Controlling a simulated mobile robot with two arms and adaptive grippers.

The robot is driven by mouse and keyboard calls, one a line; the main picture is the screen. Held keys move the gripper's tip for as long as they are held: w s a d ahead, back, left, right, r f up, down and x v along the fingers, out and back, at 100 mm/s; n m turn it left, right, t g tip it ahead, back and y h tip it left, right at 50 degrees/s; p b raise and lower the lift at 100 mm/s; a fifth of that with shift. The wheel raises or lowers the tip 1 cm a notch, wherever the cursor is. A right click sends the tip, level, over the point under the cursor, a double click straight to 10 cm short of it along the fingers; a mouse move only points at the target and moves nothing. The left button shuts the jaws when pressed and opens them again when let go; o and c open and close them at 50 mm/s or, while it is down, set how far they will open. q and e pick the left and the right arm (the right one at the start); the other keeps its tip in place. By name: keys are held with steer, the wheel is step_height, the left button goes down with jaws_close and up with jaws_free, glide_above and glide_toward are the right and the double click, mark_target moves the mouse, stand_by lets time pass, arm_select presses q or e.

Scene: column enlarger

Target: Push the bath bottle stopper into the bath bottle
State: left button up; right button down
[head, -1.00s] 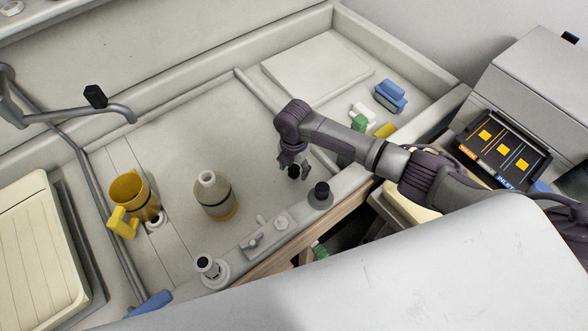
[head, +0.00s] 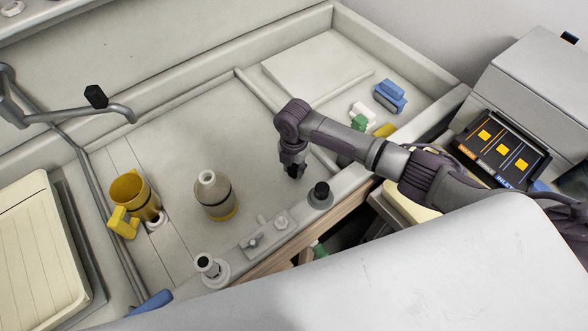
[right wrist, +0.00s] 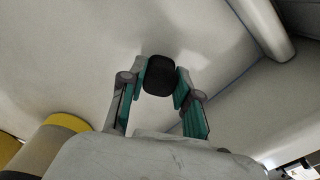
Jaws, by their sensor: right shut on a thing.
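My right gripper (head: 294,170) is low over the sink floor, right of the bath bottle. It is shut on a small black stopper, which shows between the two teal-padded fingers in the right wrist view (right wrist: 159,75). The bath bottle (head: 214,197) stands upright, grey with a pale neck and a yellow band near its base. No stopper sits in its neck. The bottle and gripper are apart. A grey body with a yellow band at the lower left of the right wrist view (right wrist: 62,128) looks like this bottle. My left gripper is not in view.
A yellow jug (head: 133,196) stands left of the bottle. A dark-capped post (head: 319,194) and a grey fitting (head: 208,268) sit along the front rim. A divider bar (head: 262,96) lies behind my arm. The floor between bottle and gripper is clear.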

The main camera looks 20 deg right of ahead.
steer(key=shift+r, duration=0.3)
steer(key=shift+r+p, duration=1.75)
steer(key=shift+p, duration=0.2)
step_height(320, 180, up, 3)
steer(key=p, duration=0.3)
steer(key=shift+r, duration=0.1)
steer(key=shift+r+p, duration=0.95)
steer(key=shift+r, duration=5.85)
steer(key=shift+n, duration=0.9)
steer(key=shift+s+a+f+b, duration=0.35)
steer(key=shift+s+a+f, duration=0.1)
steer(key=shift+a, duration=3.3)
steer(key=shift+s+a+f+b, duration=0.35)
steer(key=shift+s+a+f, duration=0.15)
steer(key=shift+a, duration=3.2)
steer(key=shift+s+a+f+b, duration=0.35)
steer(key=shift+s+a+f, duration=0.1)
steer(key=shift+a, duration=3.3)
